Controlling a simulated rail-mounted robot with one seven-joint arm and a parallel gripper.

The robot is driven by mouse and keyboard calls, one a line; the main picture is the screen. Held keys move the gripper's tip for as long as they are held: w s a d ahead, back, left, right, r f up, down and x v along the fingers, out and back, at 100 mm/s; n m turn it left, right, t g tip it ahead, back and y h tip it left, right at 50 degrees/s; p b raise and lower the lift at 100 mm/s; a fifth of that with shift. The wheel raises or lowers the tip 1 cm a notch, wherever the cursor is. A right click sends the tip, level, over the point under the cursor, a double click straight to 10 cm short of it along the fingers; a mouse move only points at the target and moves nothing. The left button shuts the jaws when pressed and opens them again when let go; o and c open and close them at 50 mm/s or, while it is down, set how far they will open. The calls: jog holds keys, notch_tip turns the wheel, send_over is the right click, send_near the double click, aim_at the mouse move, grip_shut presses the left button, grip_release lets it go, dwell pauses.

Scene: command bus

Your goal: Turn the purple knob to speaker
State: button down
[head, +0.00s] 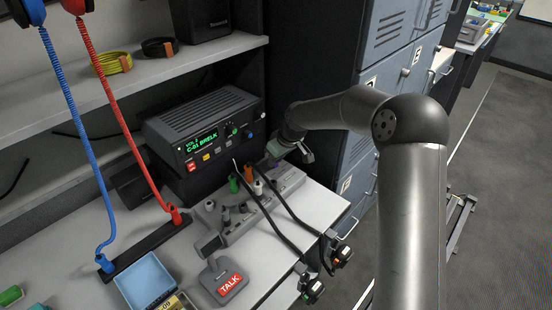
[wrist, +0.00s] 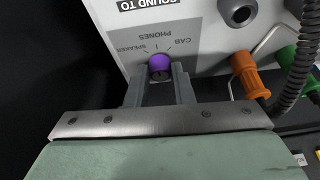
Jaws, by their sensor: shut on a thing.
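In the wrist view the purple knob (wrist: 159,64) sits on a grey panel (wrist: 205,48) between the two fingertips of my gripper (wrist: 160,76). The fingers are closed on its sides. Around the knob are the labels SPEAKER (wrist: 131,48), PHONES (wrist: 157,35) and CAB, with short tick marks. I cannot tell which label the knob points to.
Orange (wrist: 250,75) and green plugs with dark cables stand close to my gripper's right. A radio (head: 205,130) stands behind the box, lockers (head: 380,70) to the right. A TALK switch (head: 223,281) lies in front.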

jog(key=n, duration=0.2)
jog(key=n+g, duration=0.1)
jog(key=n, duration=0.1)
jog(key=shift+w+d+g+y, duration=0.1)
jog(key=shift+w+g+y, duration=0.05)
jog(key=shift+g+y, duration=0.2)
jog(key=shift+n+g+p, duration=0.4)
jog(key=shift+n+g, duration=0.05)
jog(key=shift+n, duration=1.15)
jog(key=c, duration=1.3)
grip_release()
jog(key=shift+o, duration=0.2)
jog(key=v, duration=1.7)
jog(key=shift+d+b, duration=0.25)
jog(key=shift+b, duration=0.2)
jog(key=shift+w+r, duration=0.1)
jog(key=shift+r, duration=0.05)
